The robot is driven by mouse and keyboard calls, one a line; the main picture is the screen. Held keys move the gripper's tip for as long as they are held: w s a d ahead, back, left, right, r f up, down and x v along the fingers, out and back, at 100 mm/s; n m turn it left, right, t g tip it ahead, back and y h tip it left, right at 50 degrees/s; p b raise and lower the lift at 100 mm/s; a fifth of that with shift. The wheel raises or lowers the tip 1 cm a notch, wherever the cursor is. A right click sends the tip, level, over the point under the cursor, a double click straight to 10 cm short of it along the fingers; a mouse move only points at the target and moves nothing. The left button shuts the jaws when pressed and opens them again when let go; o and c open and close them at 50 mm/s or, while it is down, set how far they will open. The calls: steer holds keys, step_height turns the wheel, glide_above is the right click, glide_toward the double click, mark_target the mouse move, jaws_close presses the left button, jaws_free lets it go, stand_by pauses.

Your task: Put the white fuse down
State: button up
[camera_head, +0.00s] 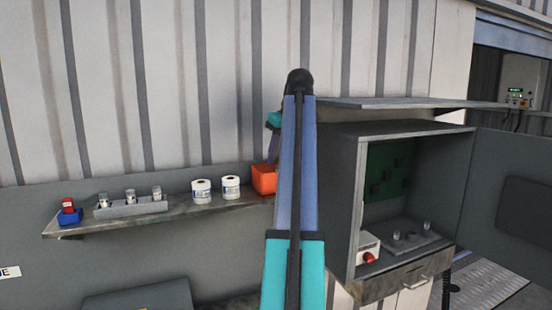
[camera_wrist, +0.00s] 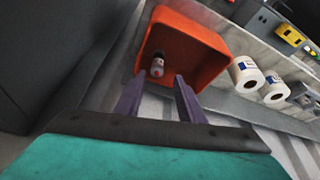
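The white fuse (camera_wrist: 157,66) lies inside the orange bin (camera_wrist: 213,62) in the wrist view, with a dark reddish end. My gripper (camera_wrist: 156,78) is open, with its two purple fingers apart over the bin's near edge. The fuse is just past the fingertips, and nothing shows held between them. In the head view my gripper (camera_head: 271,140) is partly hidden behind my arm, above the orange bin (camera_head: 264,180) at the shelf's right end. The inside of the bin is not visible there.
The shelf (camera_head: 190,213) also holds two paper rolls (camera_head: 202,191), a grey rack (camera_head: 118,210) with several pale cylinders and a blue box (camera_head: 70,218) with a red item. Right of my arm stands an open cabinet (camera_head: 345,200) with a red knob (camera_head: 369,257) inside.

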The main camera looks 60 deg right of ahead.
steer(key=v, duration=0.8)
stand_by(0.4)
steer(key=shift+w, duration=0.15)
stand_by(0.6)
